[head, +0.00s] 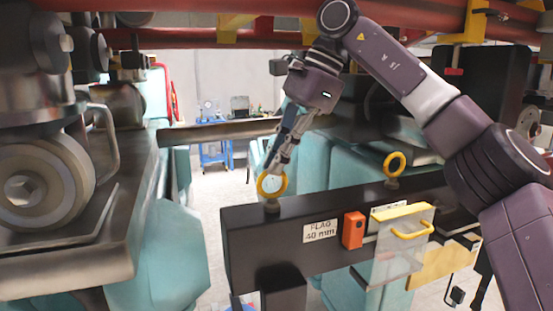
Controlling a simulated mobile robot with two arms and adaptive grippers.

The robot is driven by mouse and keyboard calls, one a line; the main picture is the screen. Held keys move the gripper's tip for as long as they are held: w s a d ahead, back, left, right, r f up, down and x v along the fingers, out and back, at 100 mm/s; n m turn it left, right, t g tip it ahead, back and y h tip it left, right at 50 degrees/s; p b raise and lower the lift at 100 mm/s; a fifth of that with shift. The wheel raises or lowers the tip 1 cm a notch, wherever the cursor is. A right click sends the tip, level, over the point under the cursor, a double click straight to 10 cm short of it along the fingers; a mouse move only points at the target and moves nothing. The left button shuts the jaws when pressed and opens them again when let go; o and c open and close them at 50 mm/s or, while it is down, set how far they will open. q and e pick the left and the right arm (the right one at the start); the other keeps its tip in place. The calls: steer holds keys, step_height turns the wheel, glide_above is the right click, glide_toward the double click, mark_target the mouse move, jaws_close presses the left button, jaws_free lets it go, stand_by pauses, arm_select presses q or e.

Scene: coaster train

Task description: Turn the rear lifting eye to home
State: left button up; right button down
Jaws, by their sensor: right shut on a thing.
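Two yellow lifting eyes stand upright on top of a dark bar (245,240). The left lifting eye (262,192) is a ring on a small grey base. The right lifting eye (395,164) stands apart, with nothing touching it. The picture does not label which one is the rear eye. My right gripper (275,164) reaches down from above and is shut on the top of the left lifting eye. Its fingers partly cover the ring's upper rim. My left gripper is not in view.
The bar's front carries a "FLAG 40 mm" label (320,231), an orange block (353,230) and a clear plate with a yellow handle (412,232). Large metal machinery (60,180) fills the left side. Red pipes (210,38) cross overhead. A blue cart (214,150) stands far back.

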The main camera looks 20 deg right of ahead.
steer(key=shift+m, duration=0.3)
steer(key=shift+m+b, duration=0.35)
steer(key=shift+m, duration=0.05)
steer(key=m, duration=0.1)
steer(key=m+t+h+b, duration=0.1)
steer(key=m, duration=0.1)
steer(key=shift+s+a+t, duration=0.15)
steer(key=shift+t, duration=0.15)
steer(key=m+t+h+b, duration=0.1)
steer(key=m, duration=0.2)
steer(key=shift+a+m, duration=0.1)
steer(key=shift+m, duration=0.3)
steer(key=shift+a+m+h+b, duration=0.1)
steer(key=shift+m+h+b, duration=0.5)
steer(key=shift+m, duration=1.1)
steer(key=shift+t, duration=0.3)
steer(key=shift+a+m+h, duration=0.1)
steer(key=shift+m+h, duration=0.7)
steer(key=shift+m, duration=0.7)
steer(key=shift+a+m+h+p, duration=0.1)
steer(key=shift+m+h+p, duration=0.35)
steer(key=shift+m, duration=0.65)
steer(key=shift+a+m+g+h+p, duration=0.1)
steer(key=shift+m+g+h+p, duration=0.25)
steer(key=shift+m, duration=0.8)
steer(key=shift+m+g+h+p, duration=0.15)
steer(key=shift+m+h+p, duration=0.35)
steer(key=shift+m, duration=0.65)
